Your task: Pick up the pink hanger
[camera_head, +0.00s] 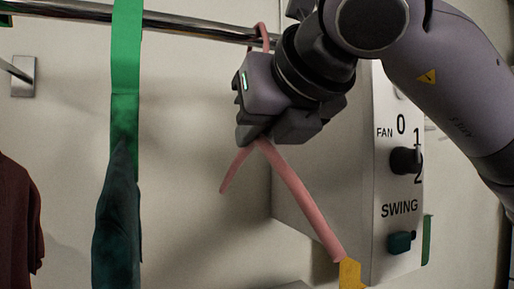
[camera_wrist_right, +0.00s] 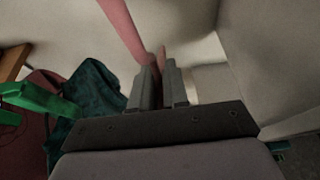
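The pink hanger (camera_head: 300,200) hangs by its hook from the metal rail, its two arms sloping down below my right gripper. My right gripper (camera_head: 250,135) is at the hanger's neck and hides it in the head view. In the right wrist view, the two fingers of my right gripper (camera_wrist_right: 160,88) stand close together with the pink hanger (camera_wrist_right: 124,30) between them, and they look shut on it. The exact contact is hard to see. My left gripper is not in view.
The metal rail (camera_head: 190,24) runs across the top. A green strap (camera_head: 125,50) with dark teal cloth (camera_head: 118,225) hangs left of the hanger. A dark red garment (camera_head: 18,220) is at far left. A panel with knobs (camera_head: 385,190) stands close on the right.

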